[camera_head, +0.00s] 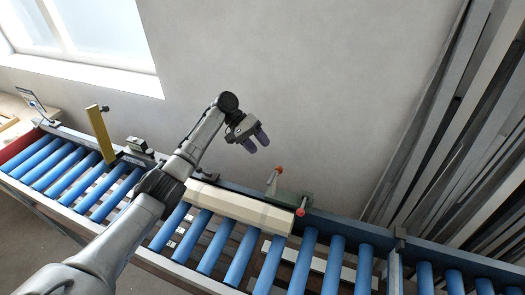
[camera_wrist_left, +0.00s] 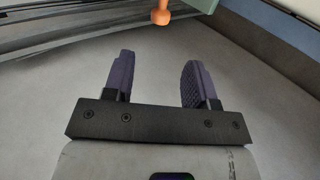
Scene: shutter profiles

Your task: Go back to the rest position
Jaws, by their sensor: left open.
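My left gripper (camera_head: 256,141) is raised in front of the grey wall, above the back edge of the roller conveyor. Its two purple fingers stand apart with nothing between them, as the left wrist view (camera_wrist_left: 160,82) also shows. My left arm reaches in from the lower left of the head view. A cream-coloured profile (camera_head: 240,207) lies on the blue rollers below and to the right of the arm, apart from the gripper. My right gripper is not in either view.
A green clamp with orange-red knobs (camera_head: 280,170) stands at the conveyor's back edge; one orange knob shows in the left wrist view (camera_wrist_left: 161,14). A yellow upright stop (camera_head: 100,134) stands at left. Long profiles (camera_head: 450,120) lean at right. The space before the wall (camera_head: 320,80) is free.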

